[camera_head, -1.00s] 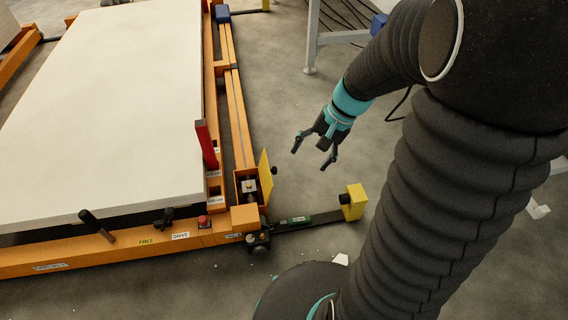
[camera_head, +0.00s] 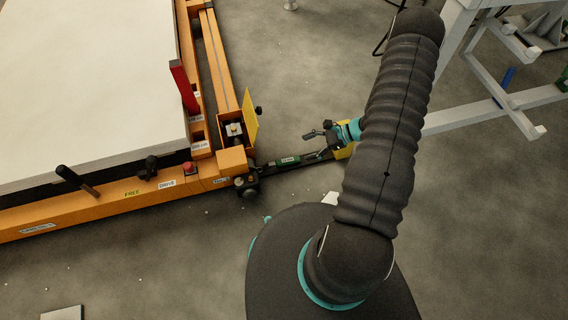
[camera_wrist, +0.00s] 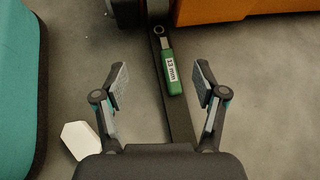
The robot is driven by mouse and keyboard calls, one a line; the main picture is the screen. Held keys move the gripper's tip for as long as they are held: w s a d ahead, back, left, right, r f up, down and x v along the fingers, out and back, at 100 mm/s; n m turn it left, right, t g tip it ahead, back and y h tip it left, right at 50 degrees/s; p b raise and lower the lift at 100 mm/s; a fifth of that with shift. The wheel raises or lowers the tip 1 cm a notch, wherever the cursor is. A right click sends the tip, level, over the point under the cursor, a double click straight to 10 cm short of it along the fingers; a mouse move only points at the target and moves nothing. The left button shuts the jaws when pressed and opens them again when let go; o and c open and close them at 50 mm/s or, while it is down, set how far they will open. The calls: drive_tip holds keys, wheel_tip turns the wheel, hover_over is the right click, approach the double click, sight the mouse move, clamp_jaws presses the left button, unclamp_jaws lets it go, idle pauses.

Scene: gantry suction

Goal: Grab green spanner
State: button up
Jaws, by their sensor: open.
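The green spanner (camera_wrist: 172,72) lies on a narrow dark bar (camera_wrist: 183,128) in the wrist view. Its green handle carries a white label reading "13 mm", and its dark ring end points up the picture. In the head view the green spanner (camera_head: 284,161) shows small on the bar beside the orange frame's corner. My gripper (camera_wrist: 162,80) is open, its two fingers on either side of the bar in the picture, with nothing between the pads that I can see gripped. In the head view my gripper (camera_head: 312,145) is just right of the spanner, close above the bar.
The orange frame (camera_head: 120,209) with a white slab (camera_head: 80,90) stands at left, with a yellow plate (camera_head: 251,115) at its corner. A grey metal stand (camera_head: 470,117) is at right. A pale chip (camera_wrist: 80,140) lies on the floor. Open concrete surrounds the bar.

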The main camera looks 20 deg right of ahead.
sight(279, 162)
wheel_tip(279, 162, down, 7)
drive_tip(key=m+t, duration=0.2)
drive_tip(key=m, duration=0.1)
drive_tip(key=b+x, duration=0.1)
drive_tip(key=x, duration=1.2)
drive_tip(key=shift+f, duration=0.15)
clamp_jaws()
